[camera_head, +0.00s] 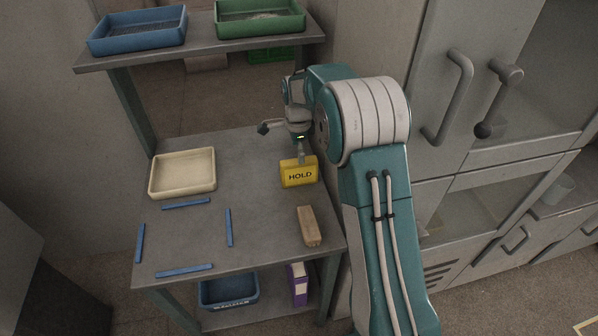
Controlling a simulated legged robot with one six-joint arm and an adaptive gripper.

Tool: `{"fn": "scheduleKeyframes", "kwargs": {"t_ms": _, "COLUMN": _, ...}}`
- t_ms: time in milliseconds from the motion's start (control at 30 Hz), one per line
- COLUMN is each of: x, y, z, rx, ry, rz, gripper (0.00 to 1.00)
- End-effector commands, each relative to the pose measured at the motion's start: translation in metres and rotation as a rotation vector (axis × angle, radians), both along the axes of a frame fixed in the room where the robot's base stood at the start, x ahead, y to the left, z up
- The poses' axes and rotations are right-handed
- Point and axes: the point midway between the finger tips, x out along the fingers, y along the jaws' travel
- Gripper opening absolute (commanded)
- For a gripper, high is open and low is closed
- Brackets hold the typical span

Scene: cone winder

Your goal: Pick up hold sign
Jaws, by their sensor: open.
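The hold sign (299,173) is a small yellow block with the dark word "HOLD" on its front. It stands on the right half of the grey table (240,165). My gripper (282,141) is open, just behind and above the sign in the picture. One finger reaches out to the left, and another part comes down close to the sign's top edge. I cannot tell whether it touches the sign. My arm hides part of the table's right side.
A cream tray (183,191) sits at the left. Blue strips (186,204) mark a rectangle at front left. A wooden block (309,226) lies in front of the sign. Blue (138,45) and green (260,30) trays sit on the upper shelf. Grey cabinets (385,90) stand at right.

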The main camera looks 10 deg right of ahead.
Motion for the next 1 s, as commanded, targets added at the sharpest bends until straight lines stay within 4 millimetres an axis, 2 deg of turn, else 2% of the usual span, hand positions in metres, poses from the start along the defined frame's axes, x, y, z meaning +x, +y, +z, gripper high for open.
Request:
{"fn": "scheduleKeyframes", "kwargs": {"t_ms": 167, "x": -0.001, "y": 0.0, "z": -0.015, "rx": 0.0, "ry": 0.001, "rz": 0.001, "gripper": 0.97}}
{"fn": "scheduleKeyframes", "kwargs": {"t_ms": 500, "x": -0.002, "y": -0.002, "z": -0.06, "rx": 0.0, "ry": 0.0, "rz": 0.002, "gripper": 0.97}}
{"fn": "scheduleKeyframes", "kwargs": {"t_ms": 767, "x": -0.002, "y": -0.002, "z": -0.062, "rx": 0.001, "ry": -0.001, "rz": 0.003, "gripper": 0.97}}
{"fn": "scheduleKeyframes", "kwargs": {"t_ms": 867, "x": -0.002, "y": -0.002, "z": -0.062, "rx": 0.001, "ry": -0.001, "rz": 0.003, "gripper": 0.57}}
{"fn": "scheduleKeyframes", "kwargs": {"t_ms": 900, "x": -0.002, "y": -0.002, "z": -0.062, "rx": 0.001, "ry": -0.001, "rz": 0.003, "gripper": 0.39}}
{"fn": "scheduleKeyframes", "kwargs": {"t_ms": 967, "x": -0.002, "y": -0.002, "z": -0.062, "rx": 0.001, "ry": -0.001, "rz": 0.003, "gripper": 0.12}}
{"fn": "scheduleKeyframes", "kwargs": {"t_ms": 1000, "x": -0.001, "y": -0.002, "z": -0.062, "rx": 0.001, "ry": -0.001, "rz": 0.003, "gripper": 0.06}}
